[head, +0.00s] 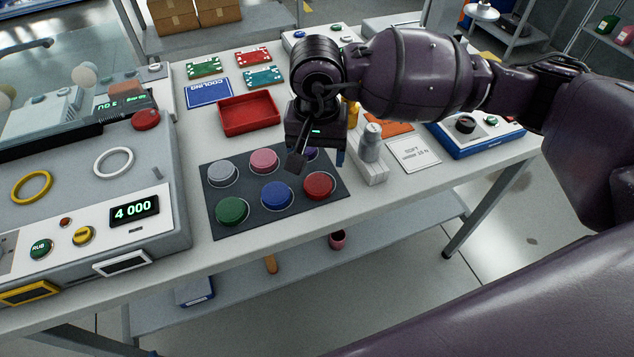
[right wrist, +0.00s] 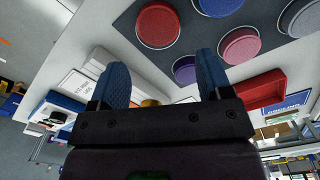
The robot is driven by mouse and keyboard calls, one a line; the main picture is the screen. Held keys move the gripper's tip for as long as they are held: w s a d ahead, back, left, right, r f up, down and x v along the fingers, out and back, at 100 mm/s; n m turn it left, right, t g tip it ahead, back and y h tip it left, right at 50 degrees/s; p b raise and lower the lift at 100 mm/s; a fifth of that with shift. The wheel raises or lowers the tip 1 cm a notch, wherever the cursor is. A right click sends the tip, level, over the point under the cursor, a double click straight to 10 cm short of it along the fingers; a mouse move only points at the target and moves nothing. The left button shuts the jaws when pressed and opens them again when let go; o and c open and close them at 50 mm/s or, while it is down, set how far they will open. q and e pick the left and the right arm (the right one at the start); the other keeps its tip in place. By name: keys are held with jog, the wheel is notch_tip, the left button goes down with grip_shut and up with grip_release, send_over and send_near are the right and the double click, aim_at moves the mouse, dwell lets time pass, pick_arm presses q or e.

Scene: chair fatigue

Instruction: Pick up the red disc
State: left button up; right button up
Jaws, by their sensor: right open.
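The red disc (head: 319,185) lies at the front right of a dark grey mat (head: 232,226). It also shows in the right wrist view (right wrist: 158,25), at the top, ahead of the fingers. My right gripper (head: 318,160) is open and empty, above the back right of the mat, behind the red disc and apart from it. In the right wrist view its two blue fingers (right wrist: 162,76) stand spread. In the head view the gripper partly hides the purple disc (head: 310,153). My left gripper is out of view.
Green (head: 232,210), blue (head: 277,195), pink (head: 264,160) and grey (head: 223,173) discs share the mat. A grey bottle (head: 370,143) on a white block stands right of the gripper. A red tray (head: 249,114) lies behind the mat. A machine (head: 150,190) stands at left.

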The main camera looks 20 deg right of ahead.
aim_at(318, 183)
jog(key=shift+s+f, duration=0.2)
jog(key=shift+f, duration=3.7)
jog(key=c, duration=0.7)
